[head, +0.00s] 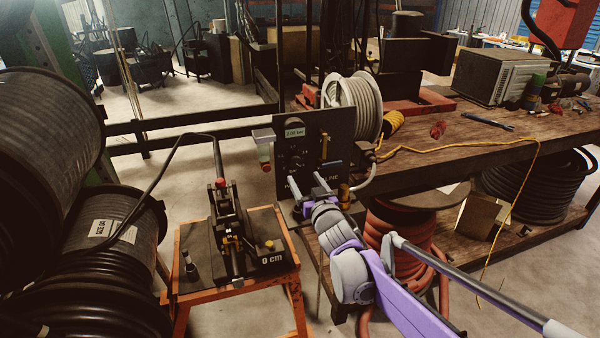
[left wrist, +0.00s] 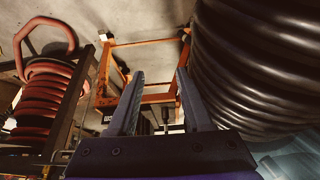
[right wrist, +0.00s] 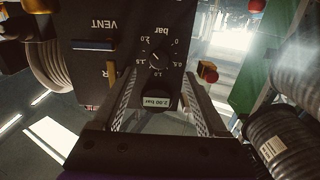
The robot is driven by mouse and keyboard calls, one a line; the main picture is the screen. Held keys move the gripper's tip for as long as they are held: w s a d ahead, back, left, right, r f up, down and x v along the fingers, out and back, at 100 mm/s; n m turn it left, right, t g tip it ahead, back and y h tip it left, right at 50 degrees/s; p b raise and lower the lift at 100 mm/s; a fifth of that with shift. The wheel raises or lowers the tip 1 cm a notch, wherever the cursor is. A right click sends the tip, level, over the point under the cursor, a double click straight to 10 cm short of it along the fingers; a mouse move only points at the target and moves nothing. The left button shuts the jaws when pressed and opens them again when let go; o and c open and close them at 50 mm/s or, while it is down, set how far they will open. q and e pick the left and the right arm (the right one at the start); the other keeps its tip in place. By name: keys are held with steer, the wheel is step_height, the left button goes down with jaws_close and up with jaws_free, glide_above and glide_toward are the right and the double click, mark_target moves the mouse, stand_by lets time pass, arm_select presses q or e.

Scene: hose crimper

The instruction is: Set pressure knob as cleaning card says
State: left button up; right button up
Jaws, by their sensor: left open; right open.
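The dark control panel (head: 318,130) stands at the bench end in the head view, with a small display (head: 295,132) reading 2.00 bar. In the right wrist view the panel is upside down. The round black pressure knob (right wrist: 157,62) sits on its bar scale there, near the display (right wrist: 157,100). Its exact pointer setting is too small to read surely. My right gripper (head: 309,182) is open in front of the panel. Its fingers (right wrist: 160,82) spread either side of the display and knob, holding nothing. My left gripper (left wrist: 159,78) is open and empty. I cannot make out a cleaning card.
A crimper (head: 230,225) with a long lever stands on an orange stand (head: 240,290), left of my right arm. Large black hose reels (head: 45,130) crowd the left. The wooden bench (head: 450,145) and a red hose reel (head: 400,225) are at right.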

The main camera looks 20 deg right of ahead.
steer(key=shift+s+d, duration=0.1)
steer(key=shift+s, duration=1.65)
steer(key=s+a+f+g+p, duration=0.1)
steer(key=s+f+g+p, duration=0.2)
steer(key=s, duration=0.8)
steer(key=s+a+f+g+p, duration=0.1)
steer(key=s+f+g+p, duration=0.2)
steer(key=s, duration=0.9)
steer(key=s+a+f+g+p, duration=0.1)
steer(key=s+f+g, duration=0.4)
steer(key=s, duration=0.7)
steer(key=shift+s+f+g+h+p, duration=0.15)
steer(key=shift+g+h+p, duration=0.15)
steer(key=shift+g+p, duration=0.55)
